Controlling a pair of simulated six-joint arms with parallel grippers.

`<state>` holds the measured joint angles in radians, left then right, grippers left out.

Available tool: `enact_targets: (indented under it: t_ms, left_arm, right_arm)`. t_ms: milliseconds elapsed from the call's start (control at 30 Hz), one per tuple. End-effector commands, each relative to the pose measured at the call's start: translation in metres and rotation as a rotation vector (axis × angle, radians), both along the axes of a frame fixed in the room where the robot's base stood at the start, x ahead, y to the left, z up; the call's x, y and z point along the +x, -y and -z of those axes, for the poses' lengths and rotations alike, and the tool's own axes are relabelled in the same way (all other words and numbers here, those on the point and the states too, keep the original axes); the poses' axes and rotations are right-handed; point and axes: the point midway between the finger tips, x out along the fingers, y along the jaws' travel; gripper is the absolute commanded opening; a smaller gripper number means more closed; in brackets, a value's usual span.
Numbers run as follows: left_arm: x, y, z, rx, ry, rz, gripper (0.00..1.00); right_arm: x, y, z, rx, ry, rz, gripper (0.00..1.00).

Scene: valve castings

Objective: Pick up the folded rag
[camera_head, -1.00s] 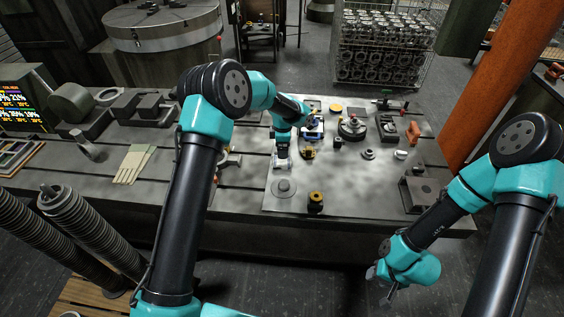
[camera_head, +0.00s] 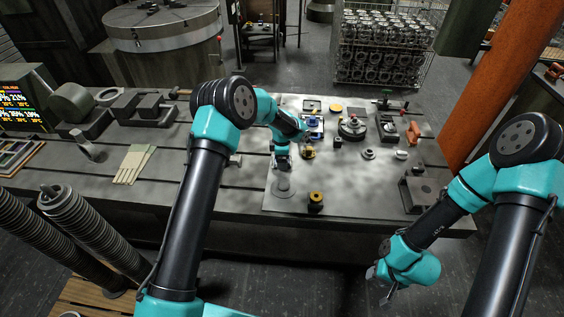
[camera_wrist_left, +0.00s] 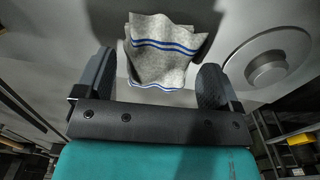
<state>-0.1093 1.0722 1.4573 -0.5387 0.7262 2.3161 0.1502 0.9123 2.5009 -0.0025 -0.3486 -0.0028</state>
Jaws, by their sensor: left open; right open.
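The folded rag (camera_wrist_left: 165,50) is grey-white with blue stripes. In the left wrist view it lies on the metal surface, ahead of and between the two fingers of my left gripper (camera_wrist_left: 155,78). The fingers stand apart, one on each side, and do not visibly grip it. In the head view the left gripper (camera_head: 283,168) points down over the plate, just behind a round flanged disc (camera_head: 283,190), and I cannot make out the rag there. My right gripper (camera_head: 382,292) is open and empty, hanging low in front of the bench at the right.
The disc (camera_wrist_left: 268,68) lies close to the rag's right in the left wrist view. A black and yellow part (camera_head: 316,201) stands at the plate's front edge.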

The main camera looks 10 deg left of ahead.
Motion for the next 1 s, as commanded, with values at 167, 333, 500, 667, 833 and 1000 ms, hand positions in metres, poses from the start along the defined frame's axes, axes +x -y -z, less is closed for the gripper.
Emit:
enact_targets:
  t_ms: [167, 333, 500, 667, 833, 1000]
  left_arm:
    - [0.0003, 0.0, 0.005, -0.001, 0.002, -0.001, 0.88]
    - [0.0002, 0.0001, 0.0049, -0.001, 0.001, -0.001, 0.88]
    - [0.0001, 0.0, 0.0048, -0.001, 0.001, -0.001, 0.88]
    - [0.0001, 0.0001, 0.0048, -0.001, 0.001, -0.001, 0.77]
    - [0.0001, 0.0, 0.0048, -0.001, 0.001, -0.001, 0.61]
    - [0.0001, 0.0, 0.0048, -0.001, 0.001, -0.001, 0.44]
  right_arm:
    - [0.0, 0.0, 0.0, 0.0, 0.0, 0.0, 0.43]
    - [0.0, 0.0, 0.0, 0.0, 0.0, 0.0, 0.43]
    - [0.0, 0.0, 0.0, 0.0, 0.0, 0.0, 0.43]
    - [0.0, 0.0, 0.0, 0.0, 0.0, 0.0, 0.43]
    - [0.0, 0.0, 0.0, 0.0, 0.0, 0.0, 0.43]
    - [0.0, 0.0, 0.0, 0.0, 0.0, 0.0, 0.43]
